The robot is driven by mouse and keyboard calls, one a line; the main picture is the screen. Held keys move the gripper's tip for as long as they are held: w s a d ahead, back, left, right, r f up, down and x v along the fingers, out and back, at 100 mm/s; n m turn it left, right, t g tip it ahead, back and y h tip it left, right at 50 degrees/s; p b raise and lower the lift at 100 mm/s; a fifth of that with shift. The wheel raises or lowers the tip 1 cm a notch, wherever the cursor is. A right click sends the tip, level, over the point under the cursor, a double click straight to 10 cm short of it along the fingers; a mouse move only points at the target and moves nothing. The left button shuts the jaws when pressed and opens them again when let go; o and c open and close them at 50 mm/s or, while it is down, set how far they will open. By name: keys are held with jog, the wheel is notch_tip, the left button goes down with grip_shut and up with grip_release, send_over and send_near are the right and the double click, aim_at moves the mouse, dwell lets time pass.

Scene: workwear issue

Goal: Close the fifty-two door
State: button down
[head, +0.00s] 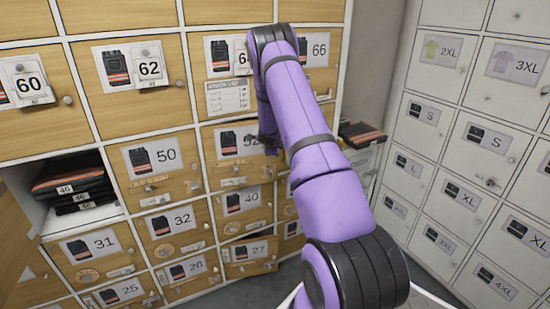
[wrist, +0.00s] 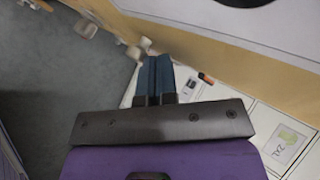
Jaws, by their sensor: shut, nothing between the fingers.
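The fifty-two door (head: 228,162) is a wooden locker door with a white label, in the middle of the wooden bank in the head view. My arm crosses in front of its right side. It looks near flush with its neighbours, but I cannot tell whether it is fully shut. My gripper (head: 268,142) is beside the 52 label, partly hidden by my arm. In the wrist view the gripper's blue fingers (wrist: 154,76) are together and empty. A wooden door face with a white label (wrist: 245,25) is close to them; its number is not readable.
An open compartment at left holds folded garments (head: 75,185) marked 46, with an open door (head: 25,245) beside it. More folded garments (head: 360,132) stick out at right, near a box. White lockers (head: 460,150) stand at right. Grey floor (wrist: 50,85) shows in the wrist view.

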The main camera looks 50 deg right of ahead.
jog(key=w+d+n+t+y, duration=0.1)
jog(key=w+d+n, duration=0.1)
jog(key=w, duration=0.4)
jog(key=shift+d+r+n+t, duration=0.35)
jog(key=shift+d+n+t, duration=0.05)
jog(key=shift+d, duration=0.2)
jog(key=shift+w+r, duration=0.1)
jog(key=shift+w, duration=0.05)
jog(key=shift+a, duration=0.1)
jog(key=s+v, duration=0.1)
jog(key=v, duration=0.9)
jog(key=shift+s+y, duration=0.2)
jog(key=shift+y, duration=0.1)
